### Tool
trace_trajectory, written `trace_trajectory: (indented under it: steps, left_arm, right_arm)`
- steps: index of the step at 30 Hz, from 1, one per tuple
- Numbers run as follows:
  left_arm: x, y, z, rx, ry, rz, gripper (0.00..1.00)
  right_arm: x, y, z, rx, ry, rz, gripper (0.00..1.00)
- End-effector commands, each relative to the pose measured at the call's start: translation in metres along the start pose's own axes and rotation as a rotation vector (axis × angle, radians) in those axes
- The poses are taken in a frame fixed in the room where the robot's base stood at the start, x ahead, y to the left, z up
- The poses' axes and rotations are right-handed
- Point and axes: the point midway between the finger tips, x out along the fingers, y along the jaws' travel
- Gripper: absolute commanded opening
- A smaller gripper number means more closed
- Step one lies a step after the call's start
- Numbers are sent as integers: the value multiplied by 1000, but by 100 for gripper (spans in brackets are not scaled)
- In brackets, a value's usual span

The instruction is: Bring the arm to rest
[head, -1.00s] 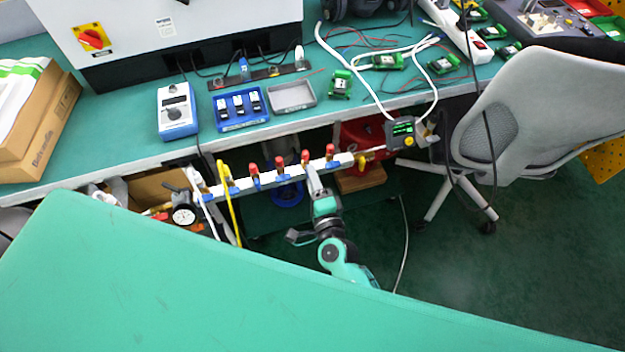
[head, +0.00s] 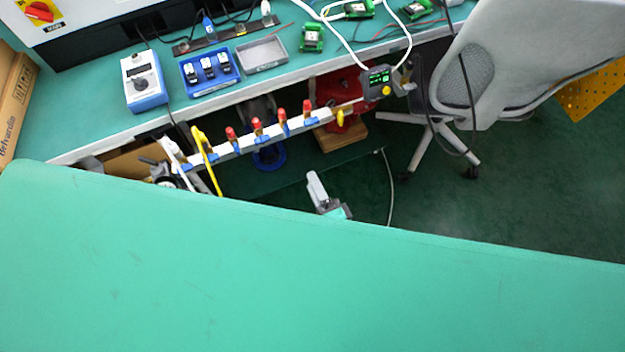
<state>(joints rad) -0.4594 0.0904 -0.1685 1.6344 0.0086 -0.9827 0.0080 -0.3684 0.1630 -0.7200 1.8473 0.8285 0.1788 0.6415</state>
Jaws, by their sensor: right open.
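My right gripper (head: 314,186) shows just beyond the edge of the large green surface in the lower part of the head view. Its pale fingers point up and slightly left, apart from the manifold and over the dark green floor. It is open, and I see nothing between its fingers. The rest of my right arm is hidden behind the green surface. The white manifold bar (head: 298,127) with red-capped valves and blue fittings runs along the bench front, above the gripper in the picture. The small positioner with a lit display (head: 378,78) is at its right end. My left gripper is not in view.
The green bench (head: 100,135) carries a blue handheld meter (head: 146,90), a blue tray (head: 196,82) and a grey tray (head: 264,52). A grey chair (head: 530,50) stands right. Open floor lies between gripper and chair.

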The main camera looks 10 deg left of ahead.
Motion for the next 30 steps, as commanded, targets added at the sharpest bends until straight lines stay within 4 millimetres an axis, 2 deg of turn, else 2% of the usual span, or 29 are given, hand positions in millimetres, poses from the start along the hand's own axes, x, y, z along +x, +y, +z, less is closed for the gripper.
trace_trajectory:
  steps: [13,17,20,23,27,30]
  left_arm:
    - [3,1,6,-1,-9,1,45]
    - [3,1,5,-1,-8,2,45]
    - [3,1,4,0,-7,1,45]
    - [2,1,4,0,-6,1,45]
    - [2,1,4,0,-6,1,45]
    - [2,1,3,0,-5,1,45]
  right_arm:
    - [0,1,0,-3,-1,2,45]
    - [0,16,-5,-84,-25,50,45]
    - [-5,49,-15,-243,-80,155,45]
    - [-20,98,-35,-455,-165,322,45]
    - [-62,172,-74,-720,-315,603,45]
    - [-101,213,-102,-848,-424,791,45]
